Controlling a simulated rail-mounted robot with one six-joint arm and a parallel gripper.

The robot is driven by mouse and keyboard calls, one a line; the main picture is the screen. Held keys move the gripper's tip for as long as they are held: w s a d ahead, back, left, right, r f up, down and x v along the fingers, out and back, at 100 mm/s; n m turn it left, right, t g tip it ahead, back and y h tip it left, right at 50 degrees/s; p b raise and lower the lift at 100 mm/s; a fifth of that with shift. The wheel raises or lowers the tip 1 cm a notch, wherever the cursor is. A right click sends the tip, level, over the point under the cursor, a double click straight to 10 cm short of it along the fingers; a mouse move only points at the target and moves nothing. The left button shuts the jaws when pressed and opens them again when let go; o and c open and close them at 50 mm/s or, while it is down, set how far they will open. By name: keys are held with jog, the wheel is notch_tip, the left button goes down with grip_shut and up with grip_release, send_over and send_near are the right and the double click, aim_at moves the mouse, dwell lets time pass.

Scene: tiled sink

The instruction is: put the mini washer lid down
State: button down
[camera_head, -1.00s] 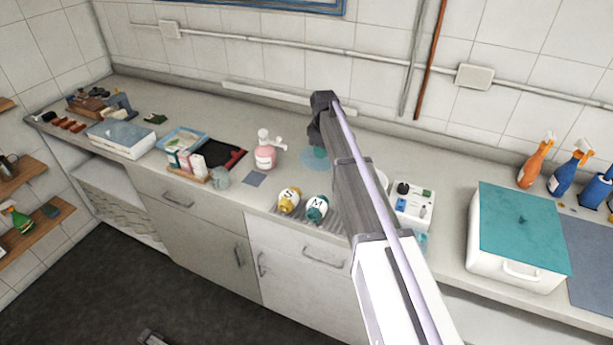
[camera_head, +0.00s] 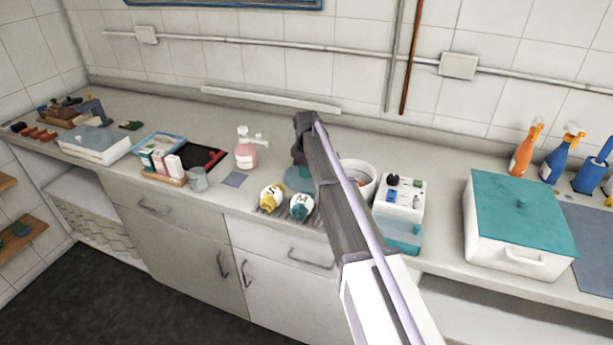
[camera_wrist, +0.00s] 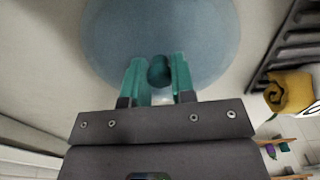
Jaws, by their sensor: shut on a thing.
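The mini washer lid is a round translucent blue disc (camera_head: 296,179) with a dark teal knob. In the wrist view the disc (camera_wrist: 210,35) fills the top middle, and my gripper (camera_wrist: 158,72) has its teal fingers shut on the knob.
A pink soap bottle (camera_head: 245,153) stands to the left. A white box with a teal top (camera_head: 520,215) is at right. Counter behind the lid looks clear.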

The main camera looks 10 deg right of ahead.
jog(key=shift+f, duration=0.1)
jog(key=c, duration=1)
grip_release()
jog(key=shift+o, duration=0.2)
notch_tip(320, 180, up, 13)
jog(key=p, duration=1.2)
jog(key=s+f+m+b, duration=0.1)
jog(key=s+m, duration=1)
jog(key=s, duration=2.5)
jog(key=shift+f+m, duration=0.3)
jog(key=shift+f, duration=0.05)
